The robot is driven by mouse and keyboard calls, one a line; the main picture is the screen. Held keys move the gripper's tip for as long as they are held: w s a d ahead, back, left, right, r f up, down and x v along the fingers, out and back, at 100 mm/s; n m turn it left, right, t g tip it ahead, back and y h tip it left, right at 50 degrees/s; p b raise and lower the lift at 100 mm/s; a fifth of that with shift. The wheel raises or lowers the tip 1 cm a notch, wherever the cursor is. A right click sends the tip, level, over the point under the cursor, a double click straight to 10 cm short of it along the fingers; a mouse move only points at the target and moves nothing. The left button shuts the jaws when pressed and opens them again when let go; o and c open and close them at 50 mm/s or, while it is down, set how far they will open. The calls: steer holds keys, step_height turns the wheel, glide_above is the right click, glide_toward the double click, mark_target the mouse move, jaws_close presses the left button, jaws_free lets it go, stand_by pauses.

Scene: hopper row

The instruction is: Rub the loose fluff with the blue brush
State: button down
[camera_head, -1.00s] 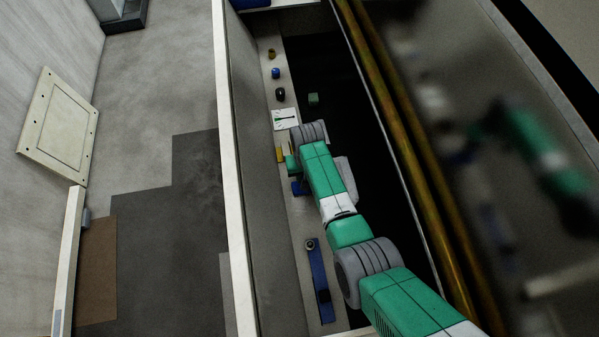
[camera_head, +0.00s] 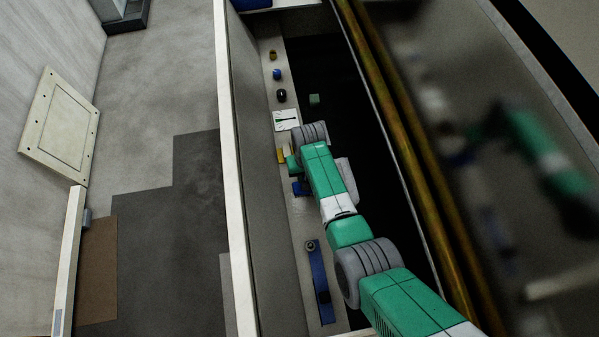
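My green and grey arm reaches up along a narrow ledge, and its wrist bends over the ledge. My gripper (camera_head: 294,166) is mostly hidden by the wrist and forearm; its fingers cannot be made out. A dark blue item (camera_head: 299,188), possibly the blue brush, shows just below it, partly covered by the arm; I cannot tell whether they touch. A white card (camera_head: 286,120) with thin green marks lies just above the wrist. I cannot make out the loose fluff for certain.
A yellow item (camera_head: 283,155) sits left of the wrist. A black (camera_head: 281,95), a blue (camera_head: 276,74) and a yellow-brown (camera_head: 273,55) small object stand up the ledge. A long blue bar (camera_head: 321,283) lies lower down. A green block (camera_head: 314,99) is over the dark trough. Rusty pipes (camera_head: 400,150) run right.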

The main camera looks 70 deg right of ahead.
steer(key=shift+w+d+t+h, duration=0.3)
steer(key=shift+d+h, duration=0.1)
steer(key=shift+s+a+r+p, duration=0.1)
steer(key=shift+a+p, duration=0.05)
steer(key=shift+p, duration=0.15)
steer(key=s+a+p, duration=0.1)
steer(key=a+p, duration=0.1)
steer(key=p, duration=0.1)
steer(key=shift+s+a, duration=0.35)
steer(key=shift+a, duration=0.05)
steer(key=shift+s+a+f, duration=0.2)
steer(key=shift+a+f, duration=0.15)
steer(key=shift+a, duration=0.05)
steer(key=shift+p, duration=0.4)
